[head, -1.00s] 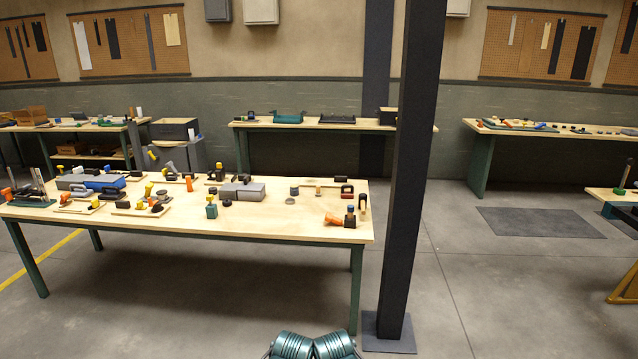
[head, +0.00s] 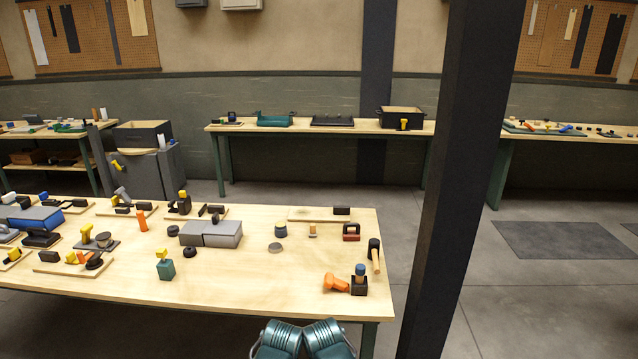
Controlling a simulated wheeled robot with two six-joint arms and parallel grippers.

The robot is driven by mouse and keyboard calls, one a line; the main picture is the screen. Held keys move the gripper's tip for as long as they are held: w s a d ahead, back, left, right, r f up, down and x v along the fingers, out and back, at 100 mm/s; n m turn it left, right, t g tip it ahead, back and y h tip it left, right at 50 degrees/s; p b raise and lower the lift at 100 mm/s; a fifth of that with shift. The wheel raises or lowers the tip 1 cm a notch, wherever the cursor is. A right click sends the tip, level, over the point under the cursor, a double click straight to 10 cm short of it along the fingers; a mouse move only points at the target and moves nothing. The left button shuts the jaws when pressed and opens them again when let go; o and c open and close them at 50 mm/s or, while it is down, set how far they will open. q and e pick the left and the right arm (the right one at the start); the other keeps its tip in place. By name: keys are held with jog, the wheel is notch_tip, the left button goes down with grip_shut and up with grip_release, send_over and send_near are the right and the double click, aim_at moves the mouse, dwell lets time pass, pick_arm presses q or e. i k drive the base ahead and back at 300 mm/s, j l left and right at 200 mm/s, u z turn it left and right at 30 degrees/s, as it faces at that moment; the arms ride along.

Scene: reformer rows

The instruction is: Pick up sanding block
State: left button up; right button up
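Many small tools lie on the near wooden table (head: 250,285). I cannot tell for sure which one is the sanding block. A pair of grey blocks (head: 222,234) sits mid-table with a small black knob-like piece behind them. A long thin board (head: 312,214) at the back edge carries a small black block (head: 342,211). A red-and-black piece (head: 351,232) lies near the right end. Neither gripper is in view; only teal parts of mine show at the bottom centre.
A dark column (head: 465,150) stands just right of the table. An orange-handled tool (head: 336,282), a mallet (head: 375,255) and a teal block (head: 165,269) lie on the table. A back bench (head: 380,126) stands by the wall. Open floor (head: 540,310) lies to the right.

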aim_at(348, 235)
jog(key=i+u, duration=0.2)
jog(key=i, duration=0.25)
jog(key=i+l+u, duration=0.15)
jog(key=i, duration=0.35)
jog(key=i+l+u, duration=0.2)
jog(key=i, duration=0.25)
jog(key=i+l+u, duration=0.15)
jog(key=i, duration=0.3)
jog(key=l, duration=0.1)
